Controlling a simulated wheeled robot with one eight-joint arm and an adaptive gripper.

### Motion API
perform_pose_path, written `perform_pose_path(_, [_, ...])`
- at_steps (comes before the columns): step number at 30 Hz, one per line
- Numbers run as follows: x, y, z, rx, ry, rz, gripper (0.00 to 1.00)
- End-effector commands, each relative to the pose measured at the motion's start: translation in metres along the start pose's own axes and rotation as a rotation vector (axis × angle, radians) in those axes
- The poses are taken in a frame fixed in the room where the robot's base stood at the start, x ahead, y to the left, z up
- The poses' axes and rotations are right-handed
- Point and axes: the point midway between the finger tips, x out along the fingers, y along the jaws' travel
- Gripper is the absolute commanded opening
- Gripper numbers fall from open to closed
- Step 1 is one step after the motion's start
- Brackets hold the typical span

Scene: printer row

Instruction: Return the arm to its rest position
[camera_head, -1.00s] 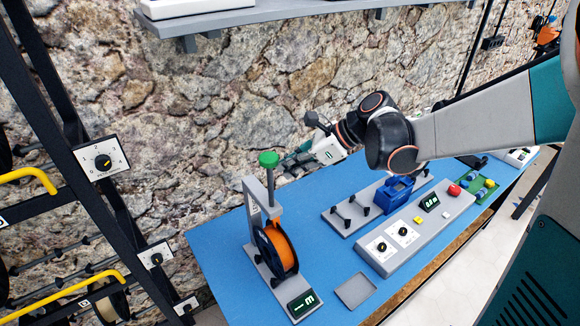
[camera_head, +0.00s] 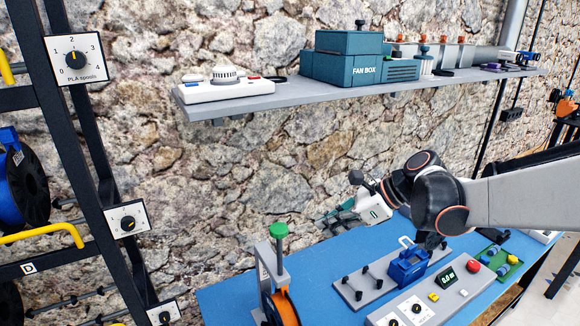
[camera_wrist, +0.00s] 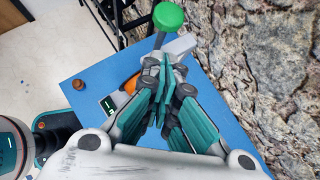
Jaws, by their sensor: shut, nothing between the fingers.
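My gripper (camera_head: 332,216) is held above the blue table near the stone wall, pointing left in the head view. In the wrist view its teal fingers (camera_wrist: 166,78) are shut with nothing between them. A spool stand with a green knob (camera_head: 278,230) and an orange spool (camera_head: 284,308) stands left of and below my gripper in the head view. In the wrist view the green knob (camera_wrist: 168,16) shows beyond the fingertips, and part of the orange spool (camera_wrist: 131,84) shows behind them. My gripper looks apart from the stand.
The blue table (camera_head: 235,296) holds a grey peg board (camera_head: 349,291), a blue device (camera_head: 408,266) and a control panel (camera_head: 452,297). A wall shelf (camera_head: 230,104) with a teal fan box (camera_head: 350,68) hangs above. A dark rack (camera_head: 85,130) with dials stands left.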

Motion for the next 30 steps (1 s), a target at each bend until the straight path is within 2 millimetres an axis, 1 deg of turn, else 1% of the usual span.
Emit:
perform_pose_path(2, [0.008, 0.013, -0.007, -0.082, 0.034, -0.007, 0.00])
perform_pose_path(4, [0.014, 0.027, -0.015, -0.199, 0.082, -0.015, 0.00])
perform_pose_path(8, [0.025, 0.058, -0.035, -0.487, 0.197, -0.024, 0.00])
perform_pose_path(11, [0.030, 0.081, -0.053, -0.720, 0.290, -0.017, 0.00])
perform_pose_path(12, [0.032, 0.089, -0.061, -0.808, 0.327, -0.013, 0.00])
perform_pose_path(15, [0.032, 0.106, -0.086, -1.011, 0.419, -0.005, 0.00])
perform_pose_path(24, [0.034, 0.149, -0.164, -1.609, 0.707, 0.091, 0.00])
perform_pose_path(27, [0.035, 0.159, -0.185, -1.780, 0.791, 0.141, 0.00])
perform_pose_path(30, [0.036, 0.166, -0.201, -1.909, 0.857, 0.190, 0.00])
